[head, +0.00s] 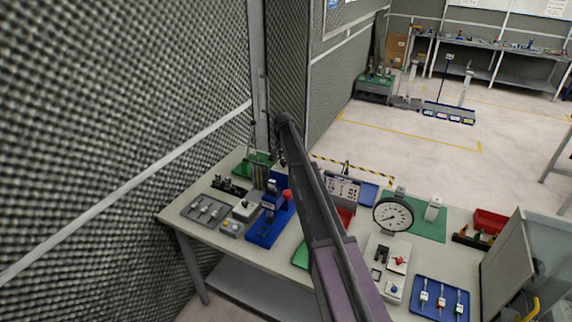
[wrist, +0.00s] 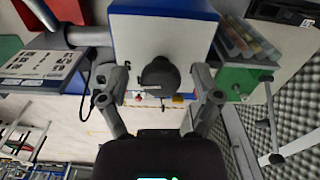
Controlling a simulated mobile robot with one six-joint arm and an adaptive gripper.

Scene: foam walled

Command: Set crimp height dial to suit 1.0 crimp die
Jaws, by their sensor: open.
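In the wrist view, a dark round dial knob (wrist: 159,76) with a pale pointer line sits on a white and blue housing (wrist: 165,28). My gripper (wrist: 158,88) is open, with one finger on each side of the knob and visible gaps to it. Any numbers on the dial are too small to read. In the head view, a blue-based press (head: 268,228) with a red ball stands on the bench, left of my arm. My arm hides much of the gripper area there. I cannot tell which die is 1.0.
A chart stand (head: 342,188) is right of my arm; a chart panel (wrist: 40,66) shows at left in the wrist view. A grey tray (head: 191,213) holds several small parts. A round gauge (head: 393,214) stands farther right. Foam walls (head: 110,110) close the left side.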

